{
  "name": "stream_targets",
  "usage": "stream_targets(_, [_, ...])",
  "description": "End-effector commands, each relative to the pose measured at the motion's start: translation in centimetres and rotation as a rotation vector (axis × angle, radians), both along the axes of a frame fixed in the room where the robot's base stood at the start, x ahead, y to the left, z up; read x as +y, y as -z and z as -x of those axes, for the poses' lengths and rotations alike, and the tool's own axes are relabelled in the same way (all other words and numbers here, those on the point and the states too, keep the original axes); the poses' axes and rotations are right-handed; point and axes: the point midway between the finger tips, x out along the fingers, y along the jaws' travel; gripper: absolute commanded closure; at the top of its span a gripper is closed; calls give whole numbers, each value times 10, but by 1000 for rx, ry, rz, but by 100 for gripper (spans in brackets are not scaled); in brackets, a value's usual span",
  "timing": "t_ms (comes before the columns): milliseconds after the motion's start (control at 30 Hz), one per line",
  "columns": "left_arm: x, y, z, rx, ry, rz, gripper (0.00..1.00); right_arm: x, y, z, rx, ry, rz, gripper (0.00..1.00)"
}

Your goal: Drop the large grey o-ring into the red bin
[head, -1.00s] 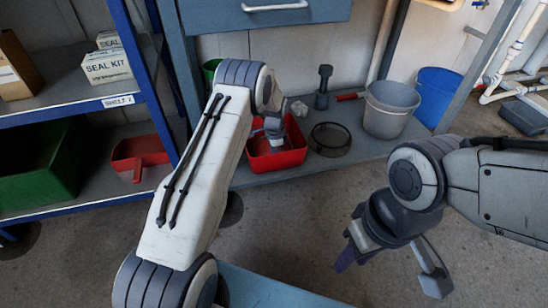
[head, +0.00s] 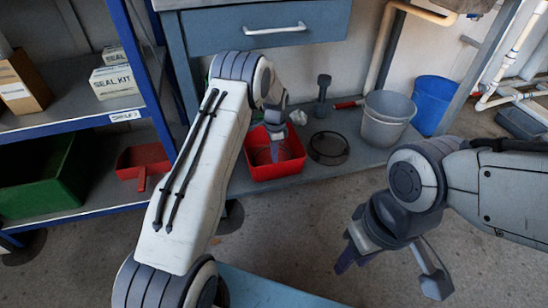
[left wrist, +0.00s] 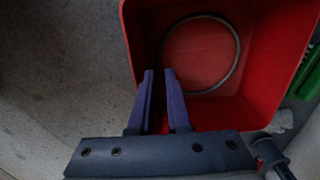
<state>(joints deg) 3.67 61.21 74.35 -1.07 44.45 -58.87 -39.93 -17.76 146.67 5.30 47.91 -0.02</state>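The large grey o-ring (left wrist: 240,48) shows in the left wrist view as a thin ring inside the red bin (left wrist: 285,75), apparently lying on its floor. The red bin also shows in the head view (head: 291,166), on the low shelf under the bench; I cannot make out the ring there. My left gripper (left wrist: 159,72) points down into the bin, fingers apart with a clear gap. Its fingertips overlap the ring's lower left edge in the picture, and the ring does not look gripped.
A dark round dish (head: 329,148), a grey bucket (head: 386,117) and a blue bucket (head: 434,100) stand right of the bin. The shelving at left holds a green crate (head: 45,175), another red container (head: 145,165) and seal kit boxes (head: 115,82).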

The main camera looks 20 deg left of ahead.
Motion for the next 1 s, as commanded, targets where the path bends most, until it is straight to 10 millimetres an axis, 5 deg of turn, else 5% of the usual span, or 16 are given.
stream_targets(167, [-15,-32,4,-5,-6,2,84,0,-11,0,0,0,0,61])
stream_targets(367, [-96,-113,50,-21,-62,20,84,0,-10,0,0,0,0,61])
stream_targets(500, [-152,-172,120,-24,-126,42,84,0,-9,0,0,0,0,61])
stream_targets(667, [-188,-219,218,-21,-197,67,84,0,-9,0,0,0,0,61])
stream_targets(800, [-193,-237,302,-11,-257,85,84,0,-9,0,0,0,0,61])
stream_targets(1000, [-180,-237,376,6,-319,101,84,0,-9,0,0,0,0,61])
